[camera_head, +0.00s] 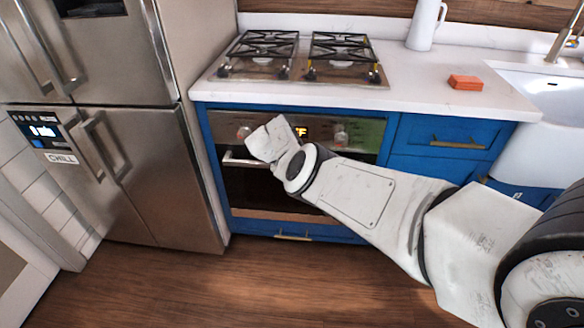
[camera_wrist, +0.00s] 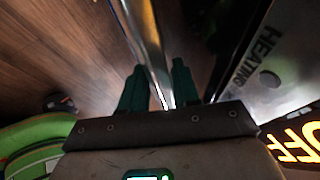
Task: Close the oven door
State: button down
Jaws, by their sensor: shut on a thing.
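The oven (camera_head: 370,130) is built into the blue cabinets under the hob. Its dark glass door (camera_head: 245,190) looks upright in the head view; I cannot tell whether it is fully flush. The metal handle (camera_head: 236,161) shows at the door's upper left, and my arm covers the rest of it. My gripper (camera_wrist: 160,82) is at the handle, with its dark green fingers on either side of the shiny bar (camera_wrist: 146,38) in the wrist view. It is shut on the bar. In the head view the fingertips are hidden behind my wrist.
A steel fridge (camera_head: 150,180) stands close on the left. The white counter (camera_head: 400,90) above holds a hob (camera_head: 300,62), an orange block (camera_head: 465,82) and a white jug (camera_head: 424,25). Wooden floor (camera_head: 190,290) in front of the oven is clear.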

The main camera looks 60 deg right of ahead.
jog(key=shift+d+f, duration=0.15)
jog(key=c, duration=1.2)
grip_release()
jog(key=shift+d+f, duration=0.1)
jog(key=shift+d, duration=0.1)
jog(key=shift+o, duration=0.6)
jog(key=shift+d, duration=0.15)
jog(key=shift+r, duration=0.2)
jog(key=p+v, duration=0.9)
jog(key=v, duration=0.1)
jog(key=shift+a+p, duration=0.3)
jog(key=shift+a, duration=0.05)
jog(key=shift+r, duration=0.15)
